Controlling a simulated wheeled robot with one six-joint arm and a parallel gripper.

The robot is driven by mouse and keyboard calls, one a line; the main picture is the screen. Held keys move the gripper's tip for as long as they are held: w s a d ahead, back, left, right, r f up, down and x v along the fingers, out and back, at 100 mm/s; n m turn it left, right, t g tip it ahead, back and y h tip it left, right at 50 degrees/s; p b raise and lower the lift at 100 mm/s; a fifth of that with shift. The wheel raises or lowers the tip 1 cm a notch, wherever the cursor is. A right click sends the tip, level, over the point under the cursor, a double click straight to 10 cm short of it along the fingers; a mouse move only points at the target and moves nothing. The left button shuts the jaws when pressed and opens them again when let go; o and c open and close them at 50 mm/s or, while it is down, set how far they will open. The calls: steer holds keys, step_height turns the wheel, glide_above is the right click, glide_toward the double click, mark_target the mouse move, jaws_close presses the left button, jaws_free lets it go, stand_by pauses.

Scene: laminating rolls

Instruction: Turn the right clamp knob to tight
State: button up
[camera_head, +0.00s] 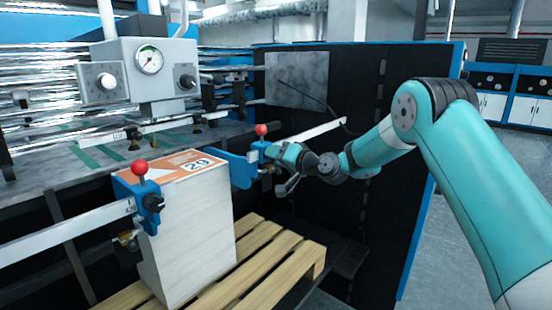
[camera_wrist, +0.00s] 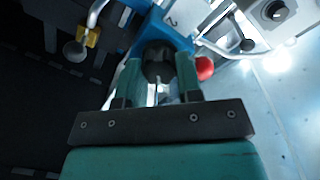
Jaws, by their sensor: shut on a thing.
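The right clamp (camera_head: 256,152) is blue with a red ball (camera_head: 261,130) on top and sits on a ruled metal bar. My gripper (camera_head: 273,153) reaches it from the right. In the wrist view its two teal fingers (camera_wrist: 158,72) are shut on the round black clamp knob (camera_wrist: 157,55), one on each side. The blue clamp body (camera_wrist: 140,38) and the red ball (camera_wrist: 204,68) show just beyond. In the head view the knob is mostly hidden by my gripper. I cannot tell how far the knob is turned.
The left clamp (camera_head: 136,190), with its own black knob and red ball, stands by a paper stack (camera_head: 190,230) on a wooden pallet (camera_head: 262,268). A gauge box (camera_head: 147,75) stands behind. A dark panel (camera_head: 340,200) lies beneath my arm. Open floor lies at right.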

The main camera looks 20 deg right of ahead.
steer(key=shift+w+d+m+p, duration=0.1)
steer(key=shift+m+p, duration=0.15)
steer(key=shift+m, duration=1.45)
steer(key=shift+d+m+p, duration=0.1)
steer(key=shift+m+p, duration=0.15)
steer(key=shift+m, duration=1.45)
steer(key=o, duration=0.9)
steer(key=shift+a, duration=0.1)
steer(key=shift+o, duration=0.2)
steer(key=b+v, duration=0.5)
steer(key=v, duration=1.2)
steer(key=shift+d+b, duration=0.35)
